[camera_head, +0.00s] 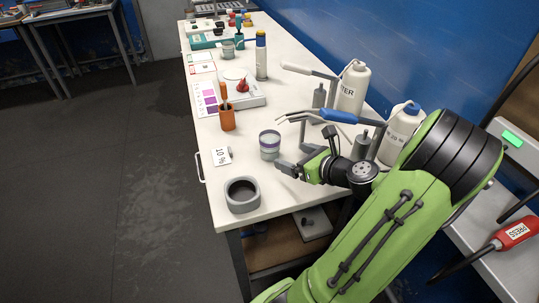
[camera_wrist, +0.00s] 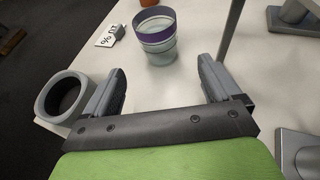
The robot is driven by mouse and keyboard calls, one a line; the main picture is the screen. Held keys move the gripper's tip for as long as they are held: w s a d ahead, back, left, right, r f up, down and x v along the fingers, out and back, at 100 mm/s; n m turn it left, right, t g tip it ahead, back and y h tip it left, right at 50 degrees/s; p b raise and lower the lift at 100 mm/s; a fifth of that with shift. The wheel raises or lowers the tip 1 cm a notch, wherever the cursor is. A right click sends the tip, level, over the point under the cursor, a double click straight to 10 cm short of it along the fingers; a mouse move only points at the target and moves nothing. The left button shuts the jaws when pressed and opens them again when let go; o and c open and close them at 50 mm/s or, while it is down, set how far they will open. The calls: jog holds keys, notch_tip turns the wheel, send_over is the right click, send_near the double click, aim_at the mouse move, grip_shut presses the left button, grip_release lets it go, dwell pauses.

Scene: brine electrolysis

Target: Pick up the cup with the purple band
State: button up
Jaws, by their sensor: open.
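The cup with the purple band (camera_head: 270,146) stands upright on the white table (camera_head: 250,195). It is a pale grey cup with the purple band just below its rim, and it also shows in the wrist view (camera_wrist: 154,35), ahead of the gap between my fingers. My gripper (camera_wrist: 164,85) is open and empty, with its two fingers spread apart. In the head view my gripper (camera_head: 287,172) is low over the table, just in front of and to the right of the cup, apart from it.
A grey ring-shaped holder (camera_head: 242,194) sits left of my gripper, close to the left finger in the wrist view. A small white label card (camera_head: 221,156) lies left of the cup. An orange holder (camera_head: 227,118) stands behind. Clamps and bottles, one a white bottle (camera_head: 353,88), crowd the right side.

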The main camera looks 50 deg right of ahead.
aim_at(264, 135)
jog(key=w, duration=0.3)
jog(key=w+b, duration=0.1)
jog(key=w, duration=0.3)
jog(key=w+d+b, duration=0.1)
jog(key=w, duration=0.2)
jog(key=shift+w+f, duration=0.3)
jog(key=shift+f, duration=0.05)
jog(key=shift+s+r, duration=0.1)
jog(key=shift+c, duration=0.3)
jog(key=c, duration=1.2)
jog(key=shift+c, duration=0.2)
jog(key=shift+r+p, duration=0.35)
jog(key=shift+p, duration=0.45)
